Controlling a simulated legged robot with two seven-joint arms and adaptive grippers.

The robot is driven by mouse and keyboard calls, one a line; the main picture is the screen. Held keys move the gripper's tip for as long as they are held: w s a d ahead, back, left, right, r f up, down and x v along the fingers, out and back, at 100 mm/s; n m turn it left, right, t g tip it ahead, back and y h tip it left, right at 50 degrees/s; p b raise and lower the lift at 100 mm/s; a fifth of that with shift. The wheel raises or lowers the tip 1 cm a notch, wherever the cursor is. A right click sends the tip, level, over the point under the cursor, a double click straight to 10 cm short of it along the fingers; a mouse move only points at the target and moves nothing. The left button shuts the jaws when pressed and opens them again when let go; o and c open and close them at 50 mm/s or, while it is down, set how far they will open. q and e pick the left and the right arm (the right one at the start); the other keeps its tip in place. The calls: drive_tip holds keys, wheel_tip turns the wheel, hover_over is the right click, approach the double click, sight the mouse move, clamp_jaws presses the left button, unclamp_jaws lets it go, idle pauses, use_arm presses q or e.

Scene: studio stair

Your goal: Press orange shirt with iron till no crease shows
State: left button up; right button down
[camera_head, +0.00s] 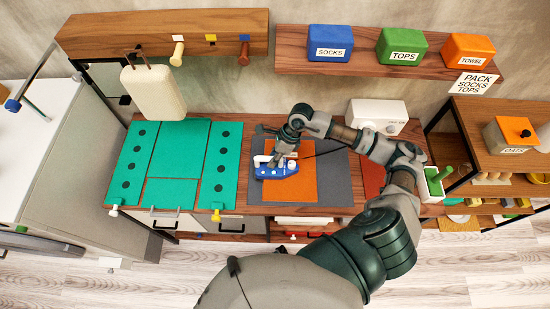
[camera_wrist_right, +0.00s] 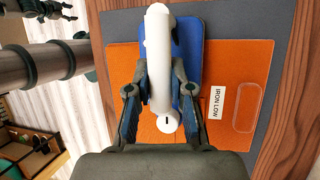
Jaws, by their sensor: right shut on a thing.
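A blue iron (camera_head: 282,171) with a white handle (camera_wrist_right: 158,60) rests over the orange shirt (camera_head: 293,191) on a grey mat (camera_head: 338,170). My right gripper (camera_head: 276,160) is shut on the handle, with one finger on each side in the right wrist view (camera_wrist_right: 160,78). The shirt (camera_wrist_right: 120,60) lies flat, with an "IRON LOW" label (camera_wrist_right: 217,103) and a rounded raised outline beside it. No other crease is clear to me. The iron and gripper hide part of the shirt. I do not see my left gripper.
A green folding board (camera_head: 180,150) lies left of the mat, with a cream padded block (camera_head: 153,93) behind it. A white box (camera_head: 378,115) stands behind right. SOCKS (camera_head: 330,42), TOPS (camera_head: 402,45) and TOWEL (camera_head: 467,48) bins sit on the upper shelf. A dark cord leads from the iron.

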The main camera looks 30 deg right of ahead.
drive_tip(key=shift+s+d+b, duration=0.25)
drive_tip(key=shift+s+d, duration=0.3)
drive_tip(key=shift+d, duration=0.35)
drive_tip(key=shift+s+d+b, duration=0.2)
drive_tip(key=shift+s+d, duration=0.35)
drive_tip(key=shift+d, duration=0.35)
drive_tip(key=shift+s+d+r+b, duration=0.15)
drive_tip(key=shift+s+d, duration=0.35)
drive_tip(key=shift+d, duration=0.3)
drive_tip(key=shift+s+d+f+b, duration=0.15)
drive_tip(key=shift+s+d, duration=0.35)
drive_tip(key=shift+d, duration=0.3)
drive_tip(key=shift+s+d+r+b, duration=0.15)
drive_tip(key=shift+s+d, duration=0.35)
drive_tip(key=shift+d, duration=0.3)
wheel_tip(320, 180, up, 5)
drive_tip(key=p, duration=0.2)
drive_tip(key=shift+p, duration=0.35)
